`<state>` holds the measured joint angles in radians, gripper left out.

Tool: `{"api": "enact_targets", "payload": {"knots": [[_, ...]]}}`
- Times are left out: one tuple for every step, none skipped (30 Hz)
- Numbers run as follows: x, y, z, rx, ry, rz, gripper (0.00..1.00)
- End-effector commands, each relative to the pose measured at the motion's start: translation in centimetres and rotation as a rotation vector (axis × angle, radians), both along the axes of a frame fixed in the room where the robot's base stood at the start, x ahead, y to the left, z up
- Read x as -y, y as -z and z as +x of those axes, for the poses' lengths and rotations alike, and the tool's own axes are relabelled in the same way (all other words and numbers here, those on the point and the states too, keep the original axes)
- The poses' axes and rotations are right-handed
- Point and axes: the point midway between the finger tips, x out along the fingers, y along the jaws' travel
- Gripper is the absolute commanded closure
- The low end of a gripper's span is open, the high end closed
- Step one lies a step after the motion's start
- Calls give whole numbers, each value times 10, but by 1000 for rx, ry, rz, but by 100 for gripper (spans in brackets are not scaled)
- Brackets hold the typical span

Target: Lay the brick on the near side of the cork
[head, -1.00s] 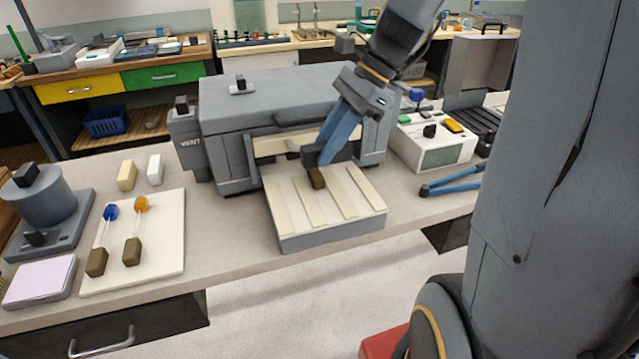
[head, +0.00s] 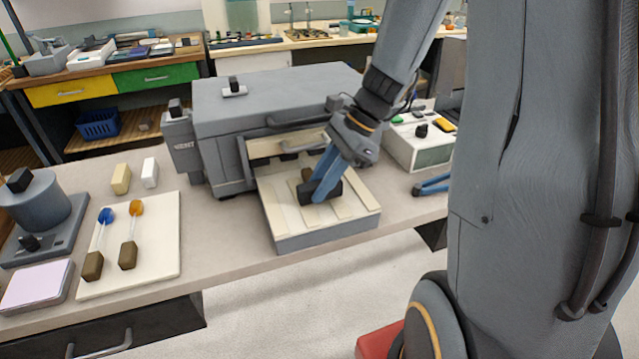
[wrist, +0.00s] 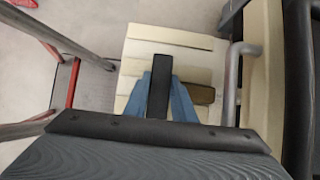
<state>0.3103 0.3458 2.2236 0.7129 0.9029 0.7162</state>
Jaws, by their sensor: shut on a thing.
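My gripper (head: 322,188) is shut on a dark grey brick (head: 312,194), which also shows as a black bar between the blue fingers in the wrist view (wrist: 159,88). The cork, a brown block (head: 307,174), lies on the slatted cream tray (head: 350,205) just behind the brick and is partly hidden by it and the fingers. In the wrist view the cork (wrist: 203,94) is right of the fingers, toward the furnace. The brick is on the cork's near side, low over the tray. I cannot tell whether it touches the tray.
The grey furnace (head: 270,95) stands open behind the tray, with a handle bar (wrist: 232,85) close to the cork. On the left, a cream board (head: 165,235) holds two rods with brown ends. The near part of the tray is clear.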

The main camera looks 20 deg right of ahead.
Motion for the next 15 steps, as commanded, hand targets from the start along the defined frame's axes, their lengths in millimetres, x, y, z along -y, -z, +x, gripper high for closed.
{"api": "enact_targets", "payload": {"knots": [[0, 1, 0, 0, 0, 0, 100], [0, 2, 0, 0, 0, 0, 100], [0, 3, 0, 0, 0, 0, 100], [0, 4, 0, 0, 0, 0, 100], [0, 5, 0, 0, 0, 0, 100], [0, 6, 0, 0, 0, 0, 100], [0, 7, 0, 0, 0, 1, 100], [0, 7, 0, 0, 0, 0, 100], [0, 8, 0, 0, 0, 0, 73], [0, 7, 0, 0, 0, 0, 69], [0, 7, 0, 0, 0, 0, 69], [0, 7, 0, 0, 0, 0, 69], [0, 7, 0, 0, 0, 0, 69], [0, 7, 0, 0, 0, 0, 69], [0, 7, 0, 0, 0, 0, 69]]}}
